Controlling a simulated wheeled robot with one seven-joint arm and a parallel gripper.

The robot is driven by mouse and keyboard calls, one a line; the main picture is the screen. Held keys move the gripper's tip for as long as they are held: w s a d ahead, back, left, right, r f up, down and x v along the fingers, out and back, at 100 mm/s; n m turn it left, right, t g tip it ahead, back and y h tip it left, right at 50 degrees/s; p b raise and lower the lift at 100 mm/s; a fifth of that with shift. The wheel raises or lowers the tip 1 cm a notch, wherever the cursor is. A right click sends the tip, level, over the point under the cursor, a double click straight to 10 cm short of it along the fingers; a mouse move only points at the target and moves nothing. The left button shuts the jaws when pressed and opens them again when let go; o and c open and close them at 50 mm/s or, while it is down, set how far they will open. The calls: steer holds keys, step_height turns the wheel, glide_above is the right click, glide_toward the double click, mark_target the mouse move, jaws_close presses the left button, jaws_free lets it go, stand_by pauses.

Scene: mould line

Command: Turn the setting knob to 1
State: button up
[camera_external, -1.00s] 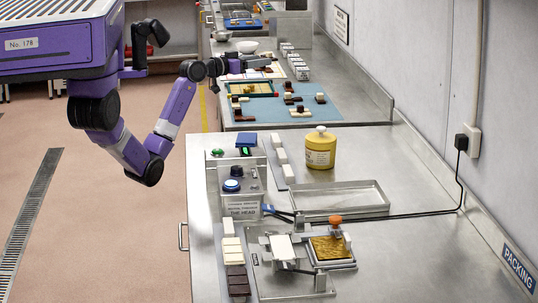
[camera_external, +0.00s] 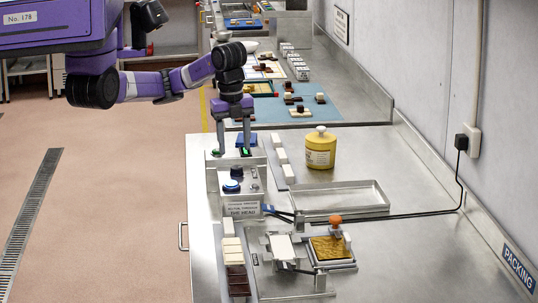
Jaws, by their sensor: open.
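A grey control box (camera_external: 241,210) stands at the near counter's left edge. A dark knob (camera_external: 236,172) shows on its sloping top, just above a blue button (camera_external: 232,186). The knob's pointer and markings are too small to read, so its setting cannot be told. My gripper (camera_external: 234,152) points down over the back of the box, its two fingers apart and empty. The fingertips appear just behind the knob in the picture; their height above the panel cannot be told.
Green-lit parts show near the fingertips. A yellow jar (camera_external: 320,149), an empty metal tray (camera_external: 345,199) and a fixture with an orange knob (camera_external: 335,221) stand to the right. Light and dark bars (camera_external: 236,265) lie in front of the box.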

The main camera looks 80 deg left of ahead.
mark_target(237, 167)
steer(key=f, duration=0.6)
steer(key=shift+w+f, duration=0.15)
steer(key=shift+w, duration=0.05)
jaws_close()
